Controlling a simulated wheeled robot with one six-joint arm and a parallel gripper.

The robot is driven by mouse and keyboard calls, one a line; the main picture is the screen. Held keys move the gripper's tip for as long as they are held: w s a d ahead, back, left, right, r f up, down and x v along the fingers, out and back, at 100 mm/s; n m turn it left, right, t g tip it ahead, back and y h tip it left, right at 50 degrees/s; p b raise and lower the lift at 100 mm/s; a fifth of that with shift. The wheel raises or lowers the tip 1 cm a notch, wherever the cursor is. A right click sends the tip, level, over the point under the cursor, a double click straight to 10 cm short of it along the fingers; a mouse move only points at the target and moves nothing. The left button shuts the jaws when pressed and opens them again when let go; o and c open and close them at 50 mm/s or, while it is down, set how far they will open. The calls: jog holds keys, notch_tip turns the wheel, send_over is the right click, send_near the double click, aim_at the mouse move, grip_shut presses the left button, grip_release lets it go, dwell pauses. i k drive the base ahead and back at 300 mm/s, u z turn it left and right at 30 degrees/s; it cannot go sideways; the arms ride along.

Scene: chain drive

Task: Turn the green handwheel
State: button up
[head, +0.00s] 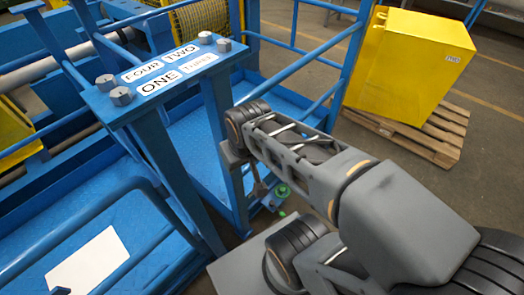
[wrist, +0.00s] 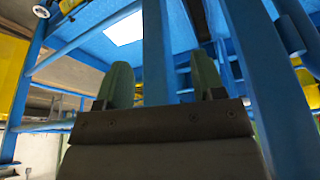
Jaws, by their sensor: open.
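A small green round part (head: 282,190), which looks like the green handwheel, shows low in the head view, below my forearm and beside a blue post. It is partly hidden and too small to make out fully. In the wrist view I cannot make out the handwheel. My gripper (wrist: 161,78) shows there with two dull green fingers standing apart and nothing held between them. A blue upright post (wrist: 158,50) stands beyond the gap between the fingers. In the head view my gripper is largely hidden behind my arm, so its distance to the green part is unclear.
A blue steel frame with a top plate (head: 165,72) bearing number labels and bolts stands left of my arm. Blue rails (head: 310,65) run behind. A yellow box (head: 410,70) sits on a wooden pallet (head: 440,130) at the right. Open floor lies around the pallet.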

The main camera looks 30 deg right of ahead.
aim_at(283, 188)
jog(key=u, duration=0.8)
jog(key=k, duration=1.1)
jog(key=z, duration=1.05)
jog(key=i, duration=1)
